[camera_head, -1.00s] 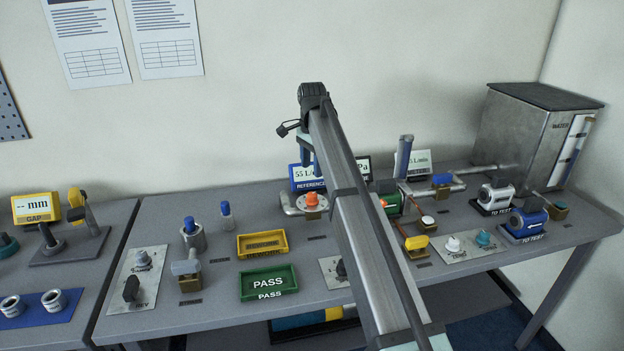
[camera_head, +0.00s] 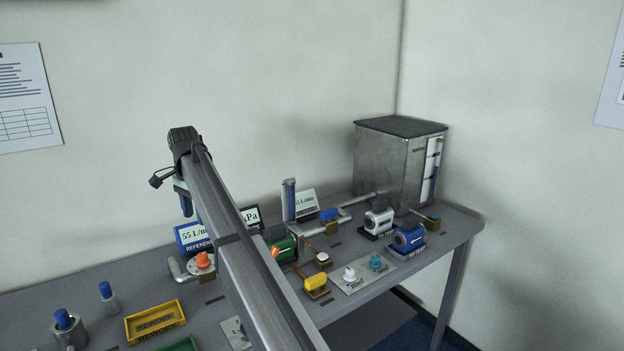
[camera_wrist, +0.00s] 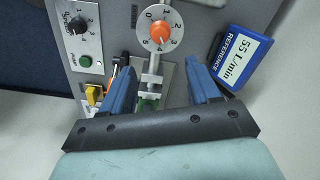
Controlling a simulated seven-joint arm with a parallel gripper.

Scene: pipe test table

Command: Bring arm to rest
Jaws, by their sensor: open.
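My gripper (camera_wrist: 163,92) shows in the wrist view with its two blue fingers spread apart and nothing between them. Below it in that view are a round dial with an orange knob (camera_wrist: 160,32) and the pipe fitting under the dial. In the head view my arm rises from the bottom and reaches toward the back wall, with my gripper (camera_head: 185,205) hanging at its far end, above the table and near the blue reference display (camera_head: 194,239). The fingers are partly hidden by the arm there.
The yellow rework tray (camera_head: 155,322) and green tray (camera_head: 180,345) lie left of the arm. A metal tank (camera_head: 395,165) stands at the back right. Valves, a green pump (camera_head: 283,249), and white and blue units (camera_head: 408,238) crowd the table right of the arm.

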